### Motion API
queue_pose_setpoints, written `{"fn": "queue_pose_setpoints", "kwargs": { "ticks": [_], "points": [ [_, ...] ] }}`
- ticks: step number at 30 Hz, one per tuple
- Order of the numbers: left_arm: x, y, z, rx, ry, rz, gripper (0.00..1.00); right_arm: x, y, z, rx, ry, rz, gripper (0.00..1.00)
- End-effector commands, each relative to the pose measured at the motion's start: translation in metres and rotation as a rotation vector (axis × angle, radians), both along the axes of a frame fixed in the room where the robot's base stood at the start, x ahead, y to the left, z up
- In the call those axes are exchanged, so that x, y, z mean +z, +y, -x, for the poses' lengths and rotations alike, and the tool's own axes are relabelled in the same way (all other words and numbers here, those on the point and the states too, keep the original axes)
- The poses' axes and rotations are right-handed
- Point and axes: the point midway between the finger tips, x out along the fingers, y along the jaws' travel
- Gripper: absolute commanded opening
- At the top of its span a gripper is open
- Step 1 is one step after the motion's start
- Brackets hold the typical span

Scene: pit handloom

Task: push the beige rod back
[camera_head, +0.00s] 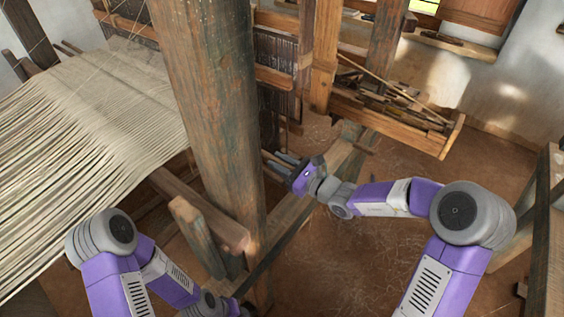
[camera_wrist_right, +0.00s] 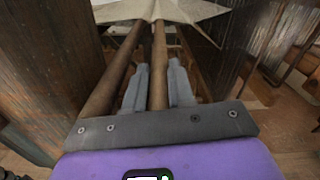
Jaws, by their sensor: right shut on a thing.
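The beige rod (camera_wrist_right: 158,65) runs away from me between the two grey fingers of my right gripper (camera_wrist_right: 158,88) in the right wrist view. The fingers are shut on it, one on each side. In the head view my right gripper (camera_head: 280,162) reaches in just right of the big wooden post, and the rod there is mostly hidden by the post and the fingers. My left arm comes in at the bottom left of the head view; its wrist shows low beside the post, but its fingers do not show.
A second, darker rod (camera_wrist_right: 112,80) runs alongside on the left. The thick post (camera_head: 215,100) stands close to my right gripper. Pale warp threads (camera_head: 90,130) spread at the left. A wooden tray (camera_head: 395,115) with sticks is behind at the right. The floor (camera_head: 340,260) is open at front right.

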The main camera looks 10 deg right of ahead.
Motion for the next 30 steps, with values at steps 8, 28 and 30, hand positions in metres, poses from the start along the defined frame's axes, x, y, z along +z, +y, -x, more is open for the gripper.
{"fn": "queue_pose_setpoints", "kwargs": {
  "ticks": [8, 28, 30],
  "points": [
    [0.000, 0.000, 0.000, 0.000, 0.000, 0.000, 0.43, -0.002, 0.003, 0.002, 0.009, 0.005, -0.001, 0.48],
    [0.019, 0.000, 0.000, 0.000, 0.000, 0.000, 0.43, 0.002, -0.018, -0.020, 0.005, 0.003, -0.002, 0.48],
    [0.027, 0.000, 0.000, 0.000, 0.000, 0.000, 0.43, 0.003, -0.029, -0.030, 0.002, 0.004, -0.002, 0.48]
  ]
}}
